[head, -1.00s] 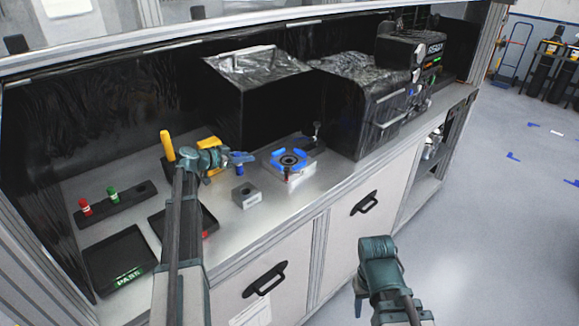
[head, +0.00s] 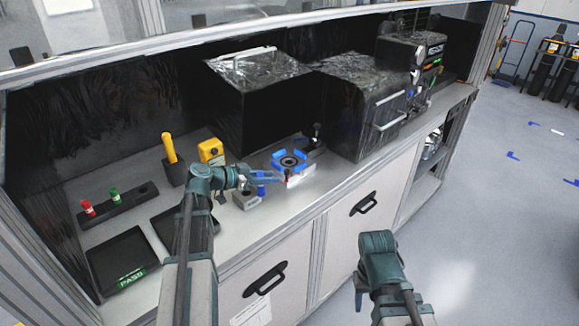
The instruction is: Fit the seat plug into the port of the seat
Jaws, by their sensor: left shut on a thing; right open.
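My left gripper (head: 265,180) is shut on a small blue part, which I take to be the seat plug (head: 261,190). It holds the part above and just behind a grey block with a round hole (head: 246,200). A light fixture with blue jaws around a dark round centre (head: 289,161) stands just right of the gripper. I take it for the seat, but cannot tell where its port is. A small red detail shows on its near side. My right gripper (head: 359,292) is open, low in front of the cabinet, and mostly hidden by its own arm.
Behind my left wrist stand a yellow-handled tool in a dark holder (head: 172,165) and a yellow device (head: 211,151). At left are a black rack with red and green pieces (head: 130,203) and a PASS tray (head: 118,256). Black covered boxes (head: 262,110) close off the back.

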